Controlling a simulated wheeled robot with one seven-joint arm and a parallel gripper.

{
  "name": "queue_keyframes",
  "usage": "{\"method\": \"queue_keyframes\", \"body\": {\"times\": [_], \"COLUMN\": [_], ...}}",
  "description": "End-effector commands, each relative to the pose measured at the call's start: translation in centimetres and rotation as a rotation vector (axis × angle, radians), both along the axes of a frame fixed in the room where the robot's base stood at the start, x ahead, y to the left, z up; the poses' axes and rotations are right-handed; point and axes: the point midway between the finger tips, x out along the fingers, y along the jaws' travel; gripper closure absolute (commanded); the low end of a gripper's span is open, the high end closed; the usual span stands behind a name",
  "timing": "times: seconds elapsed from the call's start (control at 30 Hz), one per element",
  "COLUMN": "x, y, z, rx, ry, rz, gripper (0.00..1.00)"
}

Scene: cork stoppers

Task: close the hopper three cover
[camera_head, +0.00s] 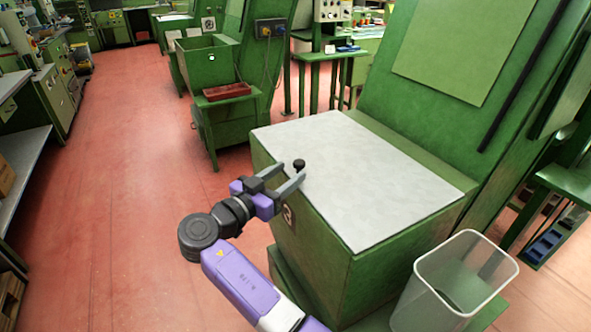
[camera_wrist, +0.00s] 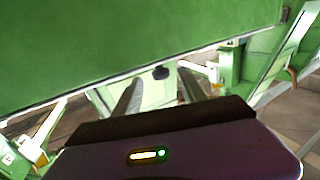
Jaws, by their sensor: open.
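The light grey cover (camera_head: 365,170) lies flat over the top of the green hopper box (camera_head: 325,250), and no opening shows. A small black knob (camera_head: 299,163) stands at the cover's left edge. The number plate (camera_head: 290,216) on the box is partly hidden by my gripper, and I cannot read it surely. My gripper (camera_head: 291,170) is open at that left edge, its fingertips close to the knob. In the wrist view the knob (camera_wrist: 161,72) shows between the two spread fingers. I cannot tell whether the fingers touch it.
A clear plastic bin (camera_head: 455,285) stands at the lower right by the box. The tall green machine body (camera_head: 440,60) rises behind the cover. Another green hopper (camera_head: 205,65) with a red tray (camera_head: 227,91) stands farther back. The red floor (camera_head: 120,190) at left is free.

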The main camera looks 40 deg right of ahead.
Motion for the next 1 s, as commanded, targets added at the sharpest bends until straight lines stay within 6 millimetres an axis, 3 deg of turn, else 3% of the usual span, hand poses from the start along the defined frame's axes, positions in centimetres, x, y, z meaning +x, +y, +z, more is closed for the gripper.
{"method": "queue_keyframes", "body": {"times": [0.23, 0.87, 1.0], "x": [-0.3, -0.3, 1.5], "y": [2.5, 2.6, 2.9], "z": [-0.1, 0.0, 0.1], "rx": [-0.001, -0.001, -0.017], "ry": [0.0, 0.01, 0.093], "rz": [0.0, -0.001, 0.074], "gripper": [0.51, 0.51, 0.51]}}
